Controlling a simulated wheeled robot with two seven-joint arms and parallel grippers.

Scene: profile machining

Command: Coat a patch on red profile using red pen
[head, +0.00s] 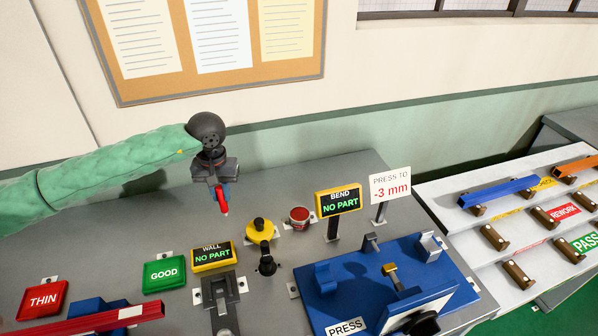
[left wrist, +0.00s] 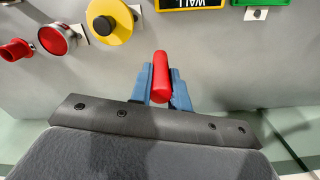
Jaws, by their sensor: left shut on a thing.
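My left gripper (head: 221,193) hangs over the back of the grey bench, shut on the red pen (head: 224,205). The pen points down, its tip clear of everything. In the left wrist view the red pen (left wrist: 161,80) sits between the blue fingers of the left gripper (left wrist: 161,92). The red profile (head: 75,326) lies at the lower left of the head view, cut off by the frame, with a pale patch (head: 130,312) near its right end. The gripper is well behind and to the right of it. My right gripper is not in view.
A blue press (head: 335,305) stands at front right. The yellow-framed WALL display (head: 212,257) and BEND display (head: 338,201) both read NO PART. A red round pot (head: 300,217) and yellow disc (head: 260,232) are nearby. THIN (head: 42,299) and GOOD (head: 164,272) signs stand left.

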